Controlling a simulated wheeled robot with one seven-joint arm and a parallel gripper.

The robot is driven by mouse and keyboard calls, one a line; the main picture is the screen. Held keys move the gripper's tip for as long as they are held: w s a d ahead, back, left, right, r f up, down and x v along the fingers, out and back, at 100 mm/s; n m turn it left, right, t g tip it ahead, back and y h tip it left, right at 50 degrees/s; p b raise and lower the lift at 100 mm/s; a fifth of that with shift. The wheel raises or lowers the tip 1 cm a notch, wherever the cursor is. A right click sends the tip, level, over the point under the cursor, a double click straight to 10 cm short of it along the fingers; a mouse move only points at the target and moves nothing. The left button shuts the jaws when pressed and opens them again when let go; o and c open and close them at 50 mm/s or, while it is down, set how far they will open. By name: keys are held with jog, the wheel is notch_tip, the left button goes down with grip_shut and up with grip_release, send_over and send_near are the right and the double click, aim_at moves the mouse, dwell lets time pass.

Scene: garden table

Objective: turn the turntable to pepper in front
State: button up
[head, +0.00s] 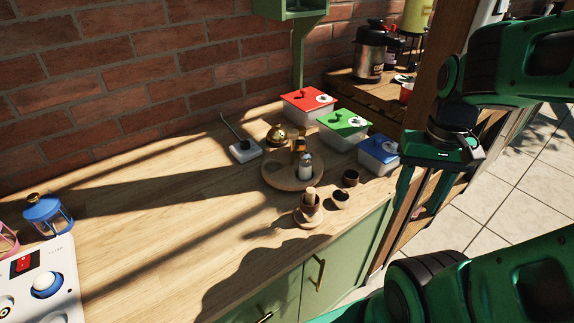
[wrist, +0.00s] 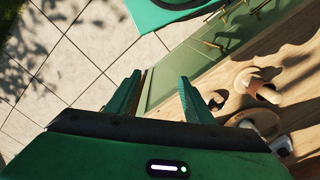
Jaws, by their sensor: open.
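The turntable (head: 276,180) is a round wooden disc on the counter in the head view. A pale shaker with a dark grey top (head: 305,168) stands on its right front part. A darker amber bottle (head: 298,148) stands behind it, partly hidden. I cannot read which one is pepper. My gripper (head: 422,195) is open and empty, right of the turntable, beyond the blue-lidded box and clear of the counter's edge. In the wrist view, my gripper's fingers (wrist: 160,82) are apart with nothing between them, and small round wooden items lie to their right.
Boxes with red (head: 307,98), green (head: 344,124) and blue (head: 380,150) lids stand behind and right of the turntable. A brass bell (head: 277,134) is behind it.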

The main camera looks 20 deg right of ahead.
jog(key=shift+s+r, duration=0.25)
jog(key=shift+s, duration=0.05)
jog(key=c, duration=0.5)
jog(key=w+n, duration=0.2)
jog(key=w, duration=0.2)
jog(key=w+r+n+t, duration=0.1)
jog(key=w+n, duration=0.2)
jog(key=w+n+y, duration=0.1)
jog(key=w+n, duration=0.1)
jog(key=w, duration=0.2)
jog(key=shift+w+a+r+t, duration=0.3)
jog(key=shift+w+r+t, duration=0.05)
jog(key=shift+r+t, duration=0.05)
grip_shut()
jog(key=n+t+y, duration=0.1)
jog(key=n+y, duration=0.1)
jog(key=n, duration=0.7)
send_near(317, 160)
jog(key=f, duration=0.5)
jog(key=shift+s+d+f, duration=0.1)
jog(key=shift+s+d, duration=0.1)
jog(key=shift+s, duration=0.2)
jog(key=shift+w+a+f, duration=0.2)
jog(key=shift+w+a, duration=1.25)
jog(key=shift+a, duration=0.05)
